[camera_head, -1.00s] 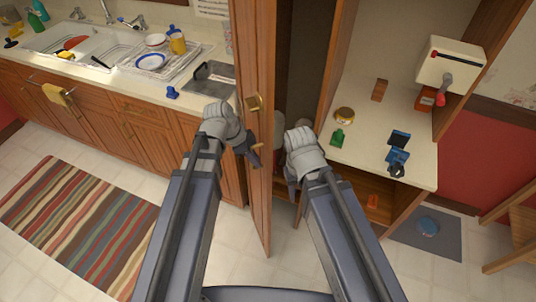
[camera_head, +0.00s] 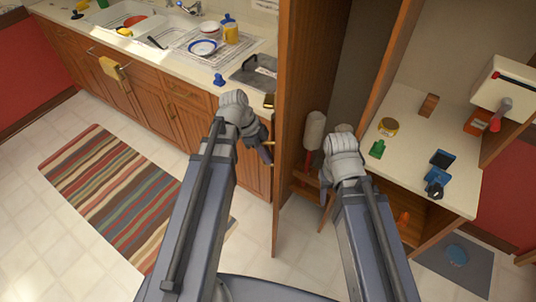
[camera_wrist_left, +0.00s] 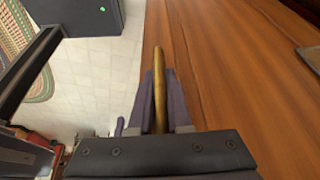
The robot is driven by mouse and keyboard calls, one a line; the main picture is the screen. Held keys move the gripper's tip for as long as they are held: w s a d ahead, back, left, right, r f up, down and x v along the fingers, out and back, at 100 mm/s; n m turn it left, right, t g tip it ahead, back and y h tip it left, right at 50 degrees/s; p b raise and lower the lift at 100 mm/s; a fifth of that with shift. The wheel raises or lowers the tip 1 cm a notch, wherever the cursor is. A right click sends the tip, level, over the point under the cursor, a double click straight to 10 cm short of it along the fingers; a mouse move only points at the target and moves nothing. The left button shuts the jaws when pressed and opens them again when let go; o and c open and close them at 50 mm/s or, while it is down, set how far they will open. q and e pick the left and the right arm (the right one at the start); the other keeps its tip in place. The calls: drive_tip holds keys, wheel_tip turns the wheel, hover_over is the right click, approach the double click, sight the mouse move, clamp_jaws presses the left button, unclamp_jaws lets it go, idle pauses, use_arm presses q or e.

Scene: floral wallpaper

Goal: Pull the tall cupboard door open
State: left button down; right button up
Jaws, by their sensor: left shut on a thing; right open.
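The tall cupboard door (camera_head: 297,90) is wooden and stands ajar in the middle of the head view, seen near its edge with its inner side showing. My left gripper (camera_head: 264,149) is at the door's left side. In the left wrist view its fingers (camera_wrist_left: 160,95) are shut around a long brass handle (camera_wrist_left: 161,62), with the wooden door face (camera_wrist_left: 230,75) beside it. My right gripper (camera_head: 326,190) is open and empty in front of the cupboard opening, right of the door. Its fingertips are partly hidden by the hand.
Inside the opening are a white roll-like thing (camera_head: 315,129) and a low wooden shelf. The sink counter and striped rug (camera_head: 110,190) lie left. Tiled floor (camera_head: 60,240) is free.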

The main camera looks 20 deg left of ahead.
use_arm(q)
drive_tip(key=shift+s, duration=0.2)
drive_tip(key=c, duration=0.9)
unclamp_jaws()
drive_tip(key=shift+w, duration=0.1)
drive_tip(key=shift+o, duration=0.2)
drive_tip(key=p+v, duration=0.7)
drive_tip(key=shift+r, duration=0.4)
drive_tip(key=shift+a, duration=0.15)
